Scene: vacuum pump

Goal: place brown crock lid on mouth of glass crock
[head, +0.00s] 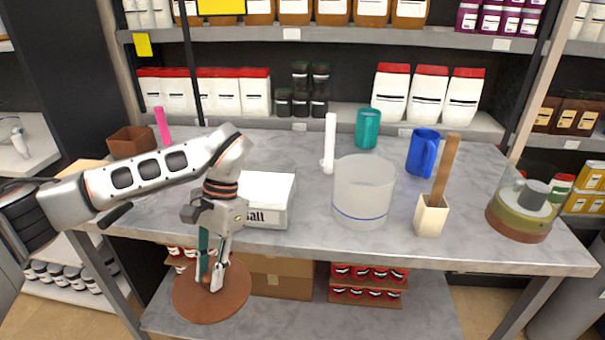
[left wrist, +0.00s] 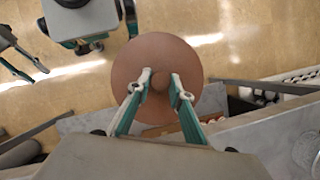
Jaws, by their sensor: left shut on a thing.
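The brown crock lid (head: 240,295) is a round disc with a small knob on top. My left gripper (head: 210,283) is shut on the knob and holds the lid off the front edge of the table, lower than the tabletop in the head view. The lid also shows in the left wrist view (left wrist: 147,55), with the fingers (left wrist: 161,88) on either side of its knob. The glass crock (head: 362,195), a clear wide cylinder with a blue line low on its wall, stands upright on the table. Its mouth is uncovered.
On the grey table (head: 330,252) a white salt box (head: 266,196) stands left of the crock. A white upright stick (head: 329,145), teal cup (head: 368,128), blue mug (head: 421,152), wooden holder (head: 432,216) and glass vessel (head: 522,210) stand around. Shelves rise behind.

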